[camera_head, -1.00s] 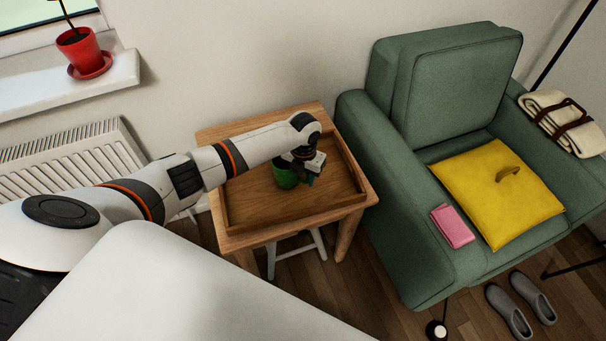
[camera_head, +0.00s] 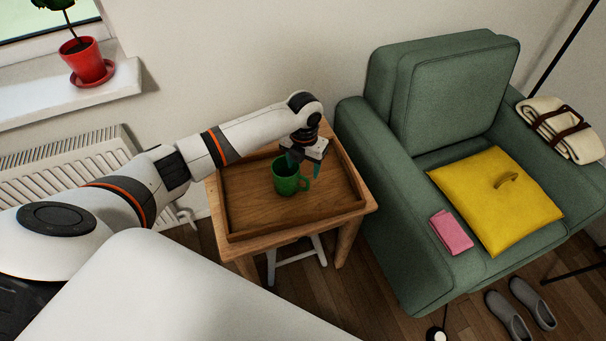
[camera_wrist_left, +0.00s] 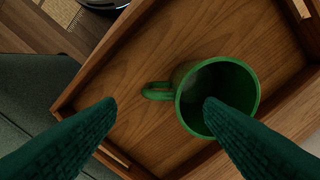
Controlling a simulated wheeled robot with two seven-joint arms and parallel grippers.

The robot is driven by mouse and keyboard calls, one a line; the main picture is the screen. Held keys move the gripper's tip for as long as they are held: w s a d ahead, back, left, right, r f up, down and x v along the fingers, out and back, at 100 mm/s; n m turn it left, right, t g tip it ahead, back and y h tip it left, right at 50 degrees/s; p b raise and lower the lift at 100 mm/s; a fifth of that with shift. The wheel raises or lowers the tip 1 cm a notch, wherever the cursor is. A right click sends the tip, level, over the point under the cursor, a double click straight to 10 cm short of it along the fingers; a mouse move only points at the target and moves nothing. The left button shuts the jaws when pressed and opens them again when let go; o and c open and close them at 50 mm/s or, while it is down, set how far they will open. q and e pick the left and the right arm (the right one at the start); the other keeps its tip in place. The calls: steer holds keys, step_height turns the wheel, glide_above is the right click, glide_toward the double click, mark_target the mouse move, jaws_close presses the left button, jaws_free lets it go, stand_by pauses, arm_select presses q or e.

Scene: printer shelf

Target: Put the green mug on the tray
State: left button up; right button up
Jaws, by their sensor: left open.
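The green mug (camera_head: 287,177) stands upright on the wooden tray (camera_head: 250,222), near its middle, with its handle toward the right. The tray lies on a small wooden side table. My left gripper (camera_head: 303,160) is open, just above and behind the mug. In the left wrist view the mug (camera_wrist_left: 217,95) is upright with its mouth facing the camera. The two green fingertips (camera_wrist_left: 158,103) are spread apart there, one overlapping the mug's mouth and the other off beyond the handle. My right gripper is not in view.
A green armchair (camera_head: 445,100) stands right of the side table, with a yellow cushion (camera_head: 495,200) and a pink item (camera_head: 451,232) on it. A radiator (camera_head: 75,170) and a red plant pot (camera_head: 86,60) are at the left. The tray's front is clear.

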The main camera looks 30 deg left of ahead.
arm_select(q)
steer(key=shift+r, duration=1.85)
